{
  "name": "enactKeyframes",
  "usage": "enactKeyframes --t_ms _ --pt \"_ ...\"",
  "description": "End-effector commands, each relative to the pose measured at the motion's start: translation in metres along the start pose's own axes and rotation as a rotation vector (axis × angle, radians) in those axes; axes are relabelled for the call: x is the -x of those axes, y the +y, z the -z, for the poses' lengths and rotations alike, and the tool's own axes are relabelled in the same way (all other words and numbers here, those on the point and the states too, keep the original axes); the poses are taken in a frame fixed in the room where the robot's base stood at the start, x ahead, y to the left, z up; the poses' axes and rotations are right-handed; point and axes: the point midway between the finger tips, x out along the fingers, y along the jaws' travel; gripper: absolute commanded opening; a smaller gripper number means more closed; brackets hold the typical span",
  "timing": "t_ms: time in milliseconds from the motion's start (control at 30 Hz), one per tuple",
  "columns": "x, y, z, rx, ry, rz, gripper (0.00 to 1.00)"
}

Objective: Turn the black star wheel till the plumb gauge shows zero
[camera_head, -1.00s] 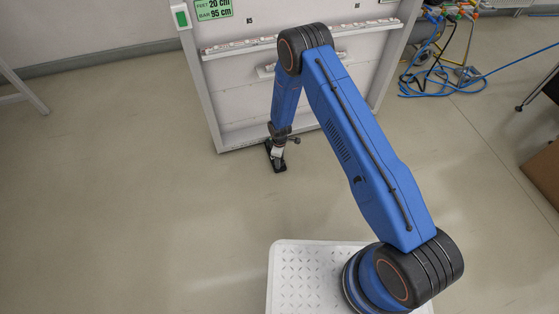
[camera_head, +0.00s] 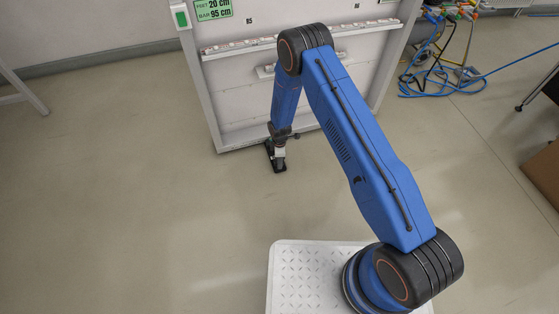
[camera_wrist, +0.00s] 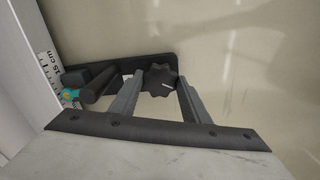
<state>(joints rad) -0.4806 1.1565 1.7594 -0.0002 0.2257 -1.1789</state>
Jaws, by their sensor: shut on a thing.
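The black star wheel (camera_wrist: 159,77) shows in the wrist view, lobed, with a short white mark on its top. It sits by a black foot plate (camera_wrist: 110,68) on the floor. My gripper (camera_wrist: 159,84) is shut on the wheel, one grey finger on each side. In the head view my gripper (camera_head: 279,155) is low at the bottom edge of the white frame (camera_head: 215,115), where the wheel is too small and covered to make out. I cannot make out a plumb gauge reading in either view.
A scale strip marked 15 cm (camera_wrist: 52,68) and a small teal and yellow part (camera_wrist: 70,94) are left of the wheel. A green sign (camera_head: 213,9) reads feet 20 cm, bar 95 cm. Blue hoses (camera_head: 440,85) lie at right.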

Motion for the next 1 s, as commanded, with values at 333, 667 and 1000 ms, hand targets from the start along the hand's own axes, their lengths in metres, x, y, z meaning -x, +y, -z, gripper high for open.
enactKeyframes --t_ms 333,667,1000 --pt "0.0 0.0 0.0 -0.001 0.0 0.001 0.61" --pt "0.011 0.001 0.0 -0.001 0.001 -0.001 0.61" --pt "0.068 0.001 0.0 -0.001 0.001 -0.002 0.61"
